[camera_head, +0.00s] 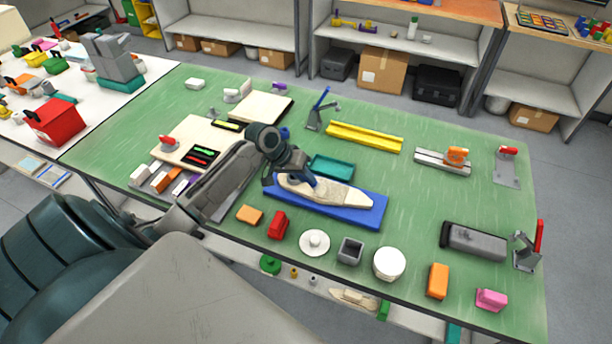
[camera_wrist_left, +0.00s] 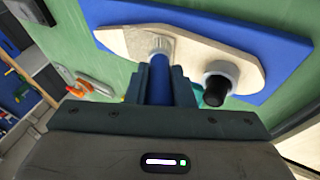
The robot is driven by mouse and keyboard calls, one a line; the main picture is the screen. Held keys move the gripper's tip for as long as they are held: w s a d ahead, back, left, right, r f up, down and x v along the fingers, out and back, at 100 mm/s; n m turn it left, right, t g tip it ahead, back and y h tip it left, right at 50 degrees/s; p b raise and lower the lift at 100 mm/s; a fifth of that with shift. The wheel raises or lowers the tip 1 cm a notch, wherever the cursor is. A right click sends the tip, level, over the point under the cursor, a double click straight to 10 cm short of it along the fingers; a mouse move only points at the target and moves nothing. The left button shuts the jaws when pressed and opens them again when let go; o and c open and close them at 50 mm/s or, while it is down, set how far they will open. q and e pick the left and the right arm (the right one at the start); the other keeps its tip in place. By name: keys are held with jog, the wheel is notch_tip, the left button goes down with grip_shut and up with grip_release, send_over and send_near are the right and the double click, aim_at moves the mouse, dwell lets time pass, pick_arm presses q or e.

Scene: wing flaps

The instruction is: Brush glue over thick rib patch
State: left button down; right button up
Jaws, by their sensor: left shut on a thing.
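A pale wooden rib (camera_head: 340,197) lies on a blue board (camera_head: 365,218) near the middle of the green table. Both also show in the wrist view, the rib (camera_wrist_left: 195,52) and the board (camera_wrist_left: 285,60). My left gripper (camera_head: 296,174) is over the left part of the rib, shut on a blue-handled brush (camera_wrist_left: 159,75). The brush's pale end meets or nearly meets the rib's surface; actual contact is hard to tell. A black round piece with a grey ring (camera_wrist_left: 217,82) shows beside the brush at the rib's edge. I cannot make out a separate patch. My right gripper is out of view.
A teal tray (camera_head: 332,166) and a yellow channel (camera_head: 365,137) lie behind the board. In front are a red block (camera_head: 278,224), white disc (camera_head: 314,242), grey square cup (camera_head: 350,251) and white round container (camera_head: 389,264).

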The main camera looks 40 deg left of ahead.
pick_arm(q)
jog(key=shift+s+a, duration=0.2)
jog(key=shift+a, duration=0.55)
jog(key=shift+w+d, duration=0.25)
jog(key=shift+d, duration=1)
jog(key=shift+s+a, duration=0.1)
jog(key=shift+a, duration=0.55)
jog(key=shift+w, duration=1.9)
jog(key=shift+f, duration=0.1)
